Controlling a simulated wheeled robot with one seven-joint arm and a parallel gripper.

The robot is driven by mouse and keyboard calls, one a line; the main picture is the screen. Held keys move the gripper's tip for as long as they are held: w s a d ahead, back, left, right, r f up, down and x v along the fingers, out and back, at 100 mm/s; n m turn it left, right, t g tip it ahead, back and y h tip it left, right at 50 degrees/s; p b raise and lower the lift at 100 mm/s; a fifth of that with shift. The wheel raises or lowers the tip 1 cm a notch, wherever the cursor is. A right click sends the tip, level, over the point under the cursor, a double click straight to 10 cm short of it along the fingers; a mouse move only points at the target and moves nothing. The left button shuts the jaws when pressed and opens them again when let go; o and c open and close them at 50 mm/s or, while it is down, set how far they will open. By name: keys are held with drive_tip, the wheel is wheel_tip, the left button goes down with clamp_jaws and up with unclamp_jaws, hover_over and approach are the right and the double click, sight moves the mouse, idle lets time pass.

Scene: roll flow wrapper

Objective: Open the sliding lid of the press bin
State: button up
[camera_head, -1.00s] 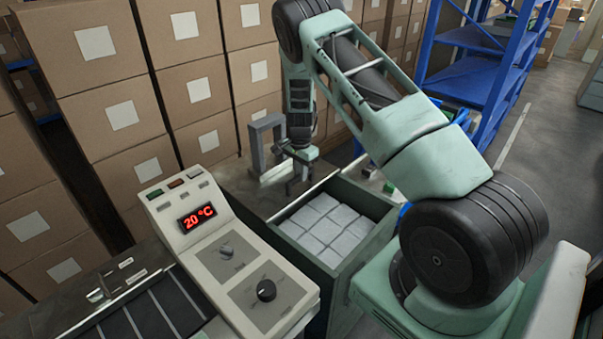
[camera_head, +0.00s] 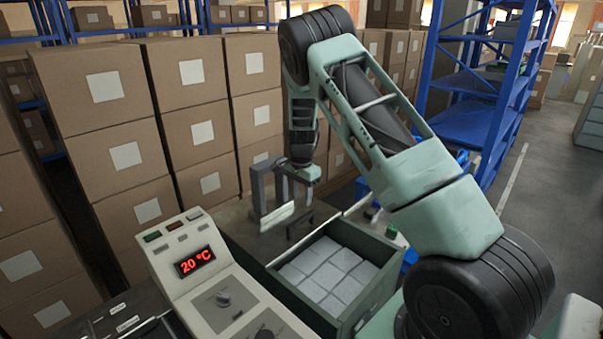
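The dark green press bin (camera_head: 372,306) stands right of the control panel. Its top is open toward me, and pale grey blocks (camera_head: 325,275) lie inside in rows. A flat grey-brown lid surface (camera_head: 252,238) lies behind the opening, with a dark bar handle (camera_head: 300,226) standing on it. My gripper (camera_head: 301,197) points down above the handle, apart from it. Its fingers look spread and empty, though they are small in view. My wrist partly hides the area behind.
A grey arch-shaped frame (camera_head: 257,190) with a pale plate stands left of my gripper. The control panel (camera_head: 213,290) reads 20 °C. Stacked cartons (camera_head: 120,150) wall off the back. A blue shelf (camera_head: 470,105) stands at the right, beside open floor.

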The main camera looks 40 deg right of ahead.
wheel_tip(320, 180, up, 10)
drive_tip(key=b, duration=0.1)
drive_tip(key=shift+f, duration=0.2)
idle(0.4)
